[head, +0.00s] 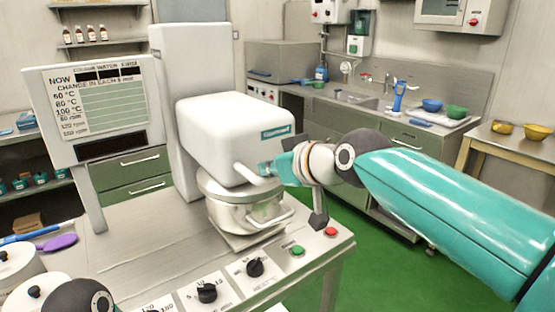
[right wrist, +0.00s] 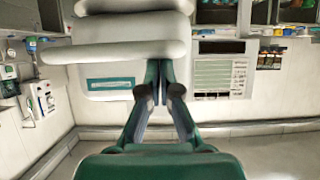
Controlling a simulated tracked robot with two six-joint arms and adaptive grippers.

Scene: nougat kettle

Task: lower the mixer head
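The white mixer head (head: 225,135) juts out from its upright column over the round metal kettle (head: 235,215), close above the rim. Its front has a teal label, which also shows in the right wrist view (right wrist: 110,84). A short white handle bar (head: 252,175) sticks out low on its front; a pale bar (right wrist: 115,52) crosses above the fingers in the right wrist view. My right gripper (head: 268,168) is at this handle. Its fingers (right wrist: 160,75) are near each other with a narrow gap; whether they hold the bar is unclear. My left gripper is out of view.
The machine table (head: 135,245) carries knobs, a green button (head: 297,250) and a red button (head: 331,232). A display board (head: 98,105) stands left of the column. Lidded pots (head: 15,262) and a purple spoon (head: 58,243) lie at left. Green floor (head: 385,260) is free at right.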

